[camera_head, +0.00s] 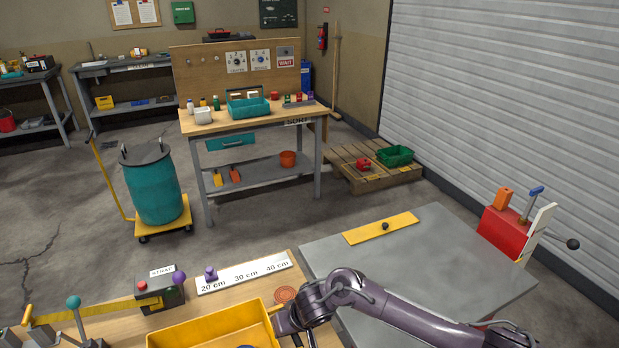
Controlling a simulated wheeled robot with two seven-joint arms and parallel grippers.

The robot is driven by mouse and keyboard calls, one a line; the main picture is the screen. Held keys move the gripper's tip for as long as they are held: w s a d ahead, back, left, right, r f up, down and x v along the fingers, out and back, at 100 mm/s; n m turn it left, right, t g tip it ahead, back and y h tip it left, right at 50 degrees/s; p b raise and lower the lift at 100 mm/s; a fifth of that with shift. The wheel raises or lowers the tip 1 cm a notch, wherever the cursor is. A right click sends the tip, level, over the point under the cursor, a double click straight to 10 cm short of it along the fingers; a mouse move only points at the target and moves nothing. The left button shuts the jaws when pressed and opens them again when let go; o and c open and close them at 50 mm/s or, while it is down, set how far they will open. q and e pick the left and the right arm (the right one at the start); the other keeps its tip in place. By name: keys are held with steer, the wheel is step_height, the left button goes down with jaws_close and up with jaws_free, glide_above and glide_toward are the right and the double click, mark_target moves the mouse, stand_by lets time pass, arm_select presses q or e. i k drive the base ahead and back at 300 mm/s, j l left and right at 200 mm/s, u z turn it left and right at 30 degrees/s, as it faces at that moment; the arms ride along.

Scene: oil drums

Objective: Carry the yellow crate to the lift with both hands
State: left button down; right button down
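The yellow crate (212,324) sits at the bottom edge on the wooden bench top; its front part is cut off by the frame. Something dark shows inside it at the bottom edge. My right gripper (292,326) is at the crate's right wall, with its arm coming in from the right. Its fingers are partly hidden, and I cannot tell whether they grip the wall. My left gripper is not in view. A flat grey platform (440,245), apparently the lift, lies to the right of the bench, with a yellow bar (380,228) on its far side.
A red box with levers (508,228) stands at the platform's right edge. On the bench are a length scale (245,273), a strap device (160,295) and a teal-knobbed lever (74,303). Beyond stand a teal drum (152,188) on a yellow dolly and a pallet (375,178).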

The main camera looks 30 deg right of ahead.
mark_target(436, 286)
steer(key=l, duration=1.65)
steer(key=k+l, duration=0.1)
steer(key=l, duration=1.6)
